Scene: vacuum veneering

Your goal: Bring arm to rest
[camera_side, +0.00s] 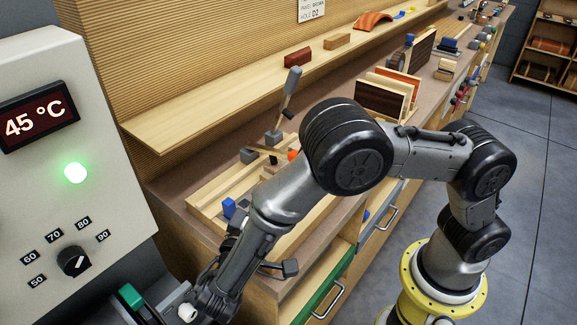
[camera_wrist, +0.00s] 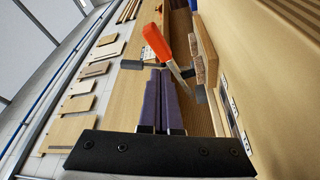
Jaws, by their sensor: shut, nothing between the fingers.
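My gripper (camera_wrist: 159,73) shows in the wrist view as two purple fingers side by side and shut, with nothing between them. Its black mount spans the bottom of that view. The fingers point at a wooden shelf or bench surface, and a tool with an orange handle (camera_wrist: 180,45) lies just past their tips. I cannot tell the gap between them. In the side view my arm bends over the workbench (camera_side: 180,180) and reaches down to the lower left. The gripper itself cannot be made out there.
A grey control box (camera_side: 110,150) reads 45 °C, with a green light lit and a dial. A wooden shelf (camera_side: 225,90) holds blocks and an orange curved piece (camera_side: 373,21). Panels (camera_side: 382,98) stand upright on the bench. Open floor (camera_side: 530,200) lies to the right.

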